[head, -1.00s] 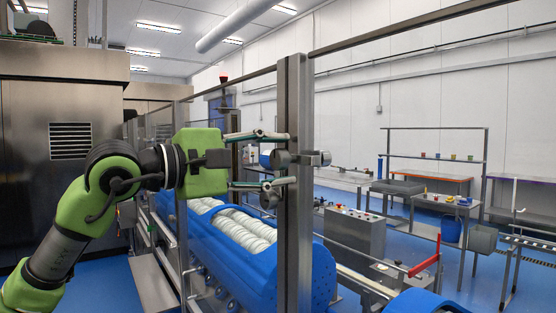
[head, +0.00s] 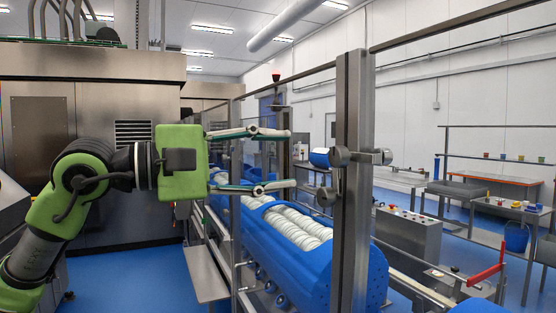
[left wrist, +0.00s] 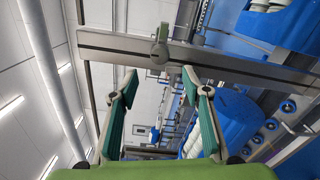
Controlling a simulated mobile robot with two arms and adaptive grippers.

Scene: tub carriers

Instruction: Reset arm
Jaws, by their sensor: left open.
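My left arm comes in from the left in the head view, green and grey. Its left gripper (head: 290,160) is open and empty, its two fingers spread one above the other and pointing right toward a metal post (head: 353,230). A latch-like knob (head: 342,156) sits on that post, right of the fingertips and apart from them. In the left wrist view the open left gripper (left wrist: 158,82) has nothing between its fingers, and the post (left wrist: 230,66) crosses beyond the fingertips. My right gripper is not in view.
A blue tub carrier (head: 305,268) with stacked white items stands behind the post. A steel machine (head: 90,110) fills the left. A control box (head: 408,232), a red lever (head: 486,275) and work tables are at right. Blue floor (head: 130,280) is clear at lower left.

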